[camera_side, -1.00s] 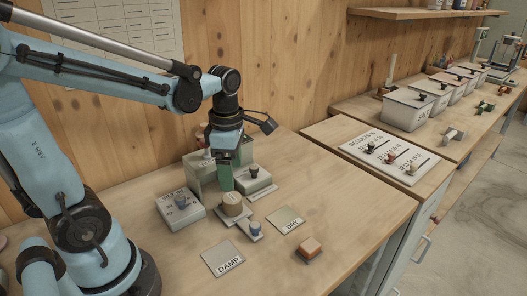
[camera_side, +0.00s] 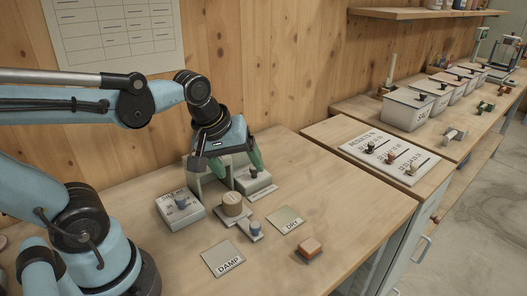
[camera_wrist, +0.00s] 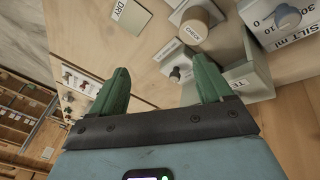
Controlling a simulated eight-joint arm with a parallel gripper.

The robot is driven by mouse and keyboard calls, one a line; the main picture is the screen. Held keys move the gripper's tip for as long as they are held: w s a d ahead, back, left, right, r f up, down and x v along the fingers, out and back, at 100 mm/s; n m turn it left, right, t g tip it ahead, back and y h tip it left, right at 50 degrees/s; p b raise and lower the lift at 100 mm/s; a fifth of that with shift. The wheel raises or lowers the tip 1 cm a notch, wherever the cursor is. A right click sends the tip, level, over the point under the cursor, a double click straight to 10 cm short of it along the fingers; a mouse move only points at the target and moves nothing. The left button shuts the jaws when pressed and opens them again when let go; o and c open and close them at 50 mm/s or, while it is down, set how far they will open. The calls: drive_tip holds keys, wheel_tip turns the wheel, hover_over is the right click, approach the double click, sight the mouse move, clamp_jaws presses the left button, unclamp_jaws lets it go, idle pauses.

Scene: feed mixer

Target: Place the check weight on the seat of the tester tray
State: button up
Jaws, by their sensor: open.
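A tan cylinder (camera_side: 232,206) and a small blue-knobbed piece (camera_side: 255,229) stand in front. A silt meter box (camera_side: 180,209) is at left.

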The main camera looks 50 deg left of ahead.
drive_tip(key=m+t, duration=0.1)
drive_tip(key=m, duration=0.2)
drive_tip(key=d+m, duration=0.1)
drive_tip(key=m, duration=0.2)
drive_tip(key=m+t, duration=0.1)
drive_tip(key=m, duration=0.2)
drive_tip(key=shift+d+m+t, duration=0.3)
drive_tip(key=shift+d, duration=0.05)
drive_tip(key=shift+s, duration=0.1)
